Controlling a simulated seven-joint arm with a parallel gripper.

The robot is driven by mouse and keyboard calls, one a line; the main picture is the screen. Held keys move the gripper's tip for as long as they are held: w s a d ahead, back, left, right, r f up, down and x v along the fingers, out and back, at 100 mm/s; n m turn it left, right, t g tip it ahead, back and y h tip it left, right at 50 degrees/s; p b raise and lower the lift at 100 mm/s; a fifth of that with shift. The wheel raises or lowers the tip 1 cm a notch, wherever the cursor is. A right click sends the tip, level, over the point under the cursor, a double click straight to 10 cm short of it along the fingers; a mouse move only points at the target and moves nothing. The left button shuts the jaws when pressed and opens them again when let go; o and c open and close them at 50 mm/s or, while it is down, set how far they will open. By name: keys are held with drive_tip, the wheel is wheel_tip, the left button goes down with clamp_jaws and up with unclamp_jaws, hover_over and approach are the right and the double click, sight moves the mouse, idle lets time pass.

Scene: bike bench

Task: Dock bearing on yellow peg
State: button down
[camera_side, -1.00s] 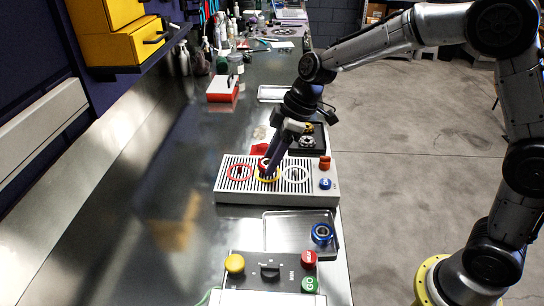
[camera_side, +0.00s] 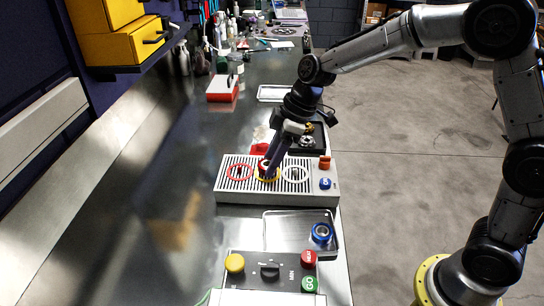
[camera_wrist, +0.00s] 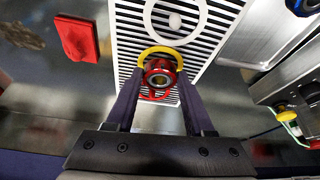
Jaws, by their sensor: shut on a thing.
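My gripper (camera_side: 266,170) points down over the grey slotted plate (camera_side: 226,187). It is shut on a red-rimmed bearing with a metal ring (camera_wrist: 159,78), which sits between the fingertips in the wrist view. In the side view the bearing (camera_side: 263,163) shows partly beside the fingers. It is over or at the yellow ring (camera_side: 268,179) in the middle of the plate. In the wrist view the yellow ring (camera_wrist: 147,52) partly shows just beyond the bearing. The peg is hidden, so I cannot tell whether the bearing is around it or above it.
A red ring (camera_side: 229,172) and a white ring (camera_side: 307,175) flank the yellow one. An orange part (camera_side: 325,162) and a blue knob (camera_side: 325,184) are at the plate's right end. A tray (camera_side: 275,240) holds a blue-rimmed bearing (camera_side: 321,233). A control panel (camera_side: 243,275) is in front.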

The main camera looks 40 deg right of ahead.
drive_tip(key=shift+f, duration=0.35)
drive_tip(key=c, duration=0.6)
unclamp_jaws()
drive_tip(key=shift+o, duration=0.2)
drive_tip(key=v, duration=1.1)
